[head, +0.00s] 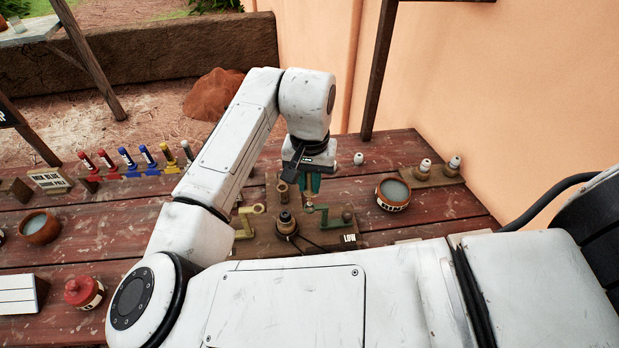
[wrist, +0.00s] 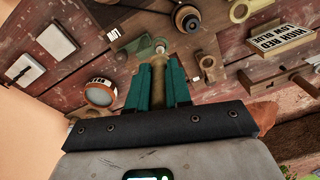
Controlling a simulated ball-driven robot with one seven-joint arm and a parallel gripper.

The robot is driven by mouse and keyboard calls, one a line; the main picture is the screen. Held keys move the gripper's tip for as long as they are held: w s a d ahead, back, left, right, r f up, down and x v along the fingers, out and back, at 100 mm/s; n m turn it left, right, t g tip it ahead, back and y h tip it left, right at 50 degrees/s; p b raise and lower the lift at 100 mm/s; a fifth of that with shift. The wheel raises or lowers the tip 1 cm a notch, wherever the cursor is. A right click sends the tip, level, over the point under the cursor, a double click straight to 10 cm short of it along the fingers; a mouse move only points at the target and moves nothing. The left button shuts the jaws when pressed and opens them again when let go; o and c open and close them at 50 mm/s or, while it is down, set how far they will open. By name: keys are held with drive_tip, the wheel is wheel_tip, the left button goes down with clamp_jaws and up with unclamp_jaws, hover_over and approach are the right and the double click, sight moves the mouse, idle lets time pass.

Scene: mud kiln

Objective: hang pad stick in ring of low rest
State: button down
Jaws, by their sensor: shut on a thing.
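My gripper (head: 309,186) hangs over the rest board, teal fingers pointing down. In the wrist view my gripper (wrist: 160,80) is shut on a tan stick (wrist: 159,65) that lies between the fingers. A pale round end of the stick shows just beyond the fingertips. The low rest, with its green ring arm (head: 318,211), stands on the wooden board near the LOW label (head: 348,239). In the wrist view the greenish ring (wrist: 146,46) is close to the stick's end. I cannot tell whether the stick is inside the ring or only beside it.
A yellow ring arm (head: 246,216) stands on the left of the board, with a dark round fitting (head: 286,222) between. A labelled bowl (head: 393,194) and a block with white-topped sticks (head: 432,174) are right. Coloured sticks (head: 127,160) stand in a rack at left.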

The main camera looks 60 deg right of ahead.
sight(310, 192)
drive_tip(key=shift+f+b, duration=0.3)
drive_tip(key=shift+f, duration=0.45)
drive_tip(key=shift+f, duration=0.35)
drive_tip(key=shift+f+b, duration=0.8)
drive_tip(key=shift+f, duration=0.75)
idle(1.1)
drive_tip(key=c, duration=1)
unclamp_jaws()
drive_tip(key=shift+o, duration=0.6)
drive_tip(key=o, duration=0.4)
